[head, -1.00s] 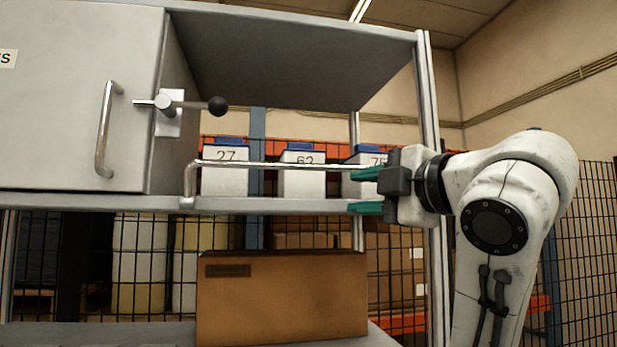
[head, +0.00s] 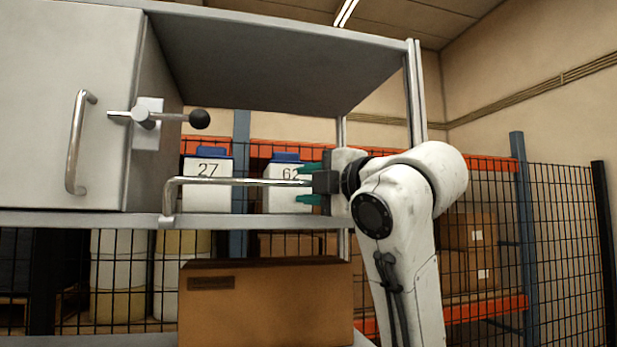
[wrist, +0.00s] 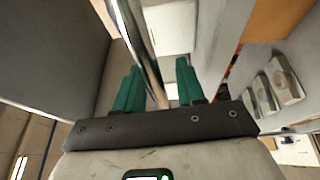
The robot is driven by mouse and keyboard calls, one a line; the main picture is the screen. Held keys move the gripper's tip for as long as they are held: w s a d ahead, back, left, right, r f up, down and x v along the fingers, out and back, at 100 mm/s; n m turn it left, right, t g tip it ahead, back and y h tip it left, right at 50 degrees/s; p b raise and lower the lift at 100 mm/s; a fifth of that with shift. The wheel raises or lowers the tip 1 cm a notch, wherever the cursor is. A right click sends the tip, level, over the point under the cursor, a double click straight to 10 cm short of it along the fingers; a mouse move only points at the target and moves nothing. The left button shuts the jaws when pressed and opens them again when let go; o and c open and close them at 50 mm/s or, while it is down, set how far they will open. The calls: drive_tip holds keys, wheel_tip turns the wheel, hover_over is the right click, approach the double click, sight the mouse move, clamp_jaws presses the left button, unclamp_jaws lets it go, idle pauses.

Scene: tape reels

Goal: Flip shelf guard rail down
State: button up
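The guard rail (head: 240,181) is a chrome bar across the front of the shelf (head: 260,221), raised above the shelf board. Its left end bends down to a bracket at the shelf's front edge. My gripper (head: 307,185) is at the rail's right part in the head view, with green fingers above and below the bar's height. In the wrist view the rail (wrist: 146,55) runs between the two spread green fingers (wrist: 157,85), nearer the left one. The gripper is open. The rail's right end is hidden behind my gripper and arm.
White tape reel boxes stand behind the rail, labelled 27 (head: 207,185) and 62 (head: 285,190). A closed cabinet door with a handle (head: 77,145) and a black-knobbed latch (head: 199,118) is left. A cardboard box (head: 265,305) sits below the shelf.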

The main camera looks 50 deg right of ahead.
drive_tip(key=shift+w+d, duration=0.1)
drive_tip(key=shift+w, duration=0.2)
drive_tip(key=shift+c, duration=0.4)
clamp_jaws()
